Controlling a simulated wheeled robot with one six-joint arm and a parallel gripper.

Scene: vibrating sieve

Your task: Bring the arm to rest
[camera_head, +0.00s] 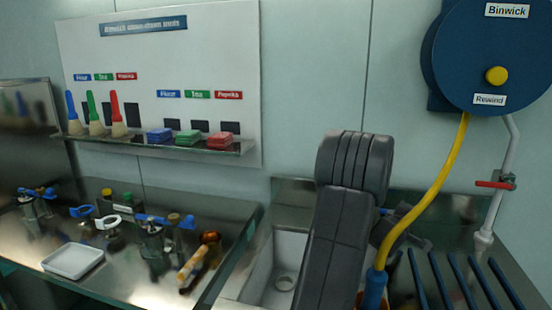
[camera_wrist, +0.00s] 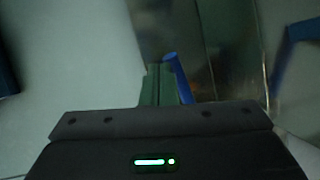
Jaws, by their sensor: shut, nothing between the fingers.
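My arm rises over the sink (camera_head: 258,278) in the head view, and its grey links hide part of the basin. A dark part that looks like my gripper shows partly behind the arm, right of it, near the yellow hose (camera_head: 436,193); its fingers are not clear there. In the wrist view my gripper (camera_wrist: 158,70) has its greenish fingers together, with nothing seen between them. A blue rod-like thing (camera_wrist: 176,68) shows just right of the fingers; I cannot tell whether it touches them.
The blue Binwick hose reel (camera_head: 470,50) hangs on the right wall, its hose ending in a blue nozzle (camera_head: 373,288). A red-handled valve (camera_head: 494,184) and blue rack bars (camera_head: 460,280) are at right. Brushes (camera_head: 95,115) stand on the wall shelf. A white tray (camera_head: 73,261) lies at left.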

